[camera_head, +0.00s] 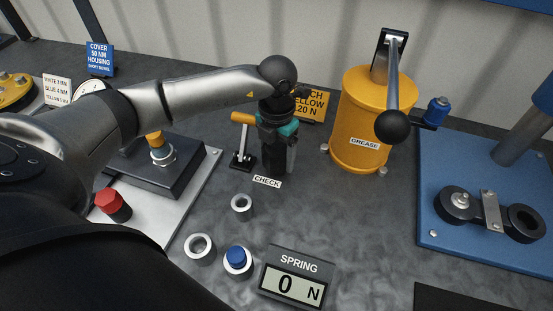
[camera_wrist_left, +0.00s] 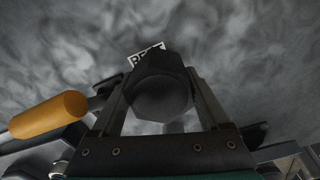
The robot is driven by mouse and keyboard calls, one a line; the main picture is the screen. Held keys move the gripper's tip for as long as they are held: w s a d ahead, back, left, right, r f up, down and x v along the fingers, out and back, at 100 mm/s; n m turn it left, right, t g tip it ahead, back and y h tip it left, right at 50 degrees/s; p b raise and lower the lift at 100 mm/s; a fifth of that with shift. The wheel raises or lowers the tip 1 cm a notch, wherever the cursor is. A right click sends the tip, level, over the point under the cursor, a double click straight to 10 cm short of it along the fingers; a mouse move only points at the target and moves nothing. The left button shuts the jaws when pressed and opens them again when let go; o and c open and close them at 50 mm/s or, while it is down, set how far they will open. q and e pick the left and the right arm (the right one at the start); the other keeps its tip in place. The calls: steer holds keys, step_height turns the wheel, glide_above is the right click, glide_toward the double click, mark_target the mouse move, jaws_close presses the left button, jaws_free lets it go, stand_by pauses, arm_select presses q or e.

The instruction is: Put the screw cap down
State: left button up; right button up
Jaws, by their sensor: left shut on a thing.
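My left gripper (camera_head: 276,163) reaches down from the left and points at the table behind the white CHECK label (camera_head: 267,182). In the left wrist view its two fingers (camera_wrist_left: 161,92) are shut on a dark, faceted cap (camera_wrist_left: 163,88), which I take to be the screw cap. In the head view the cap is hard to tell from the dark fingers. The cap partly covers a white label on the table in the left wrist view. Any gap between the cap and the table cannot be judged. My right gripper is not in view.
A clamp with an orange handle (camera_head: 243,118) stands close left of the gripper. An orange GREASE drum (camera_head: 365,125) stands to the right. In front are white rings (camera_head: 241,207), a blue plug (camera_head: 236,255) and the SPRING display (camera_head: 298,275). Table right of the label is clear.

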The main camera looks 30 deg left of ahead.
mark_target(277, 147)
arm_select(q)
steer(key=shift+f, duration=0.8)
steer(key=shift+f, duration=0.1)
steer(key=o, duration=1.1)
steer(key=shift+c, duration=0.2)
step_height(277, 147, up, 12)
steer(key=shift+r+p, duration=0.15)
steer(key=shift+p, duration=0.45)
